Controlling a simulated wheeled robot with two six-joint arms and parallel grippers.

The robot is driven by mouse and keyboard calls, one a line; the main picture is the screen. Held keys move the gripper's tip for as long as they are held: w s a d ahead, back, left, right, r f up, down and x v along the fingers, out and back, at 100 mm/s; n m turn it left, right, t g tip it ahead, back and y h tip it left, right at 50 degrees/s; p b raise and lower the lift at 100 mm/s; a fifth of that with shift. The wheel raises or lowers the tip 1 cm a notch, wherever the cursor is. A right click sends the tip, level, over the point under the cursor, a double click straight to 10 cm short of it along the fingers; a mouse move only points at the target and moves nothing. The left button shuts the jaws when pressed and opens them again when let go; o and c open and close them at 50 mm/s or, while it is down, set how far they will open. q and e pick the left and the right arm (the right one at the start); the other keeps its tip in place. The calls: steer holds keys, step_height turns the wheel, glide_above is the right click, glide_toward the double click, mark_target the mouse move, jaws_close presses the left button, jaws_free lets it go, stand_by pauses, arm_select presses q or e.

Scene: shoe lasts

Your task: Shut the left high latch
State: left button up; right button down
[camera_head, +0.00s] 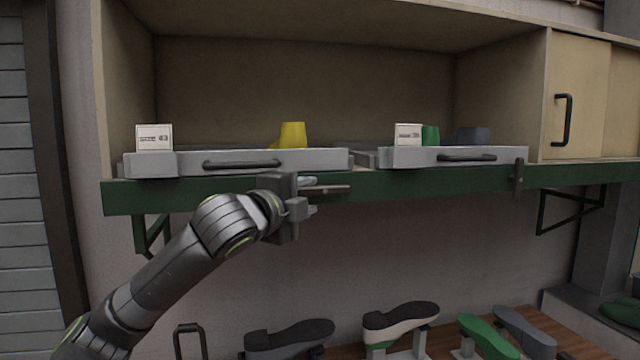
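The left high latch (336,189) is a dark bar on the green front beam, lying horizontal under the gap between two grey drawers or trays. My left gripper (312,196) is at the left end of this bar. Its two fingers are apart, one near the bar and one below it, with a gap showing, so it looks open. The gripper body hides the beam behind it, and I cannot tell whether a finger touches the latch. The right high latch (518,177) stands vertical across the beam at the right tray. My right gripper is out of view.
The left tray (310,161) holds a yellow last (292,135) and the right tray (500,154) green and dark blue ones. A cupboard door (575,95) is at the right. Several lasts stand on a wooden surface (345,352) below.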

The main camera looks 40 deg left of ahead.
mark_target(321, 192)
arm_select(q)
steer(key=w+p, duration=0.2)
steer(key=w, duration=0.2)
steer(key=shift+a+r, duration=0.1)
steer(key=shift+a, duration=0.05)
steer(key=shift+w, duration=0.65)
steer(key=shift+f, duration=0.2)
jaws_close()
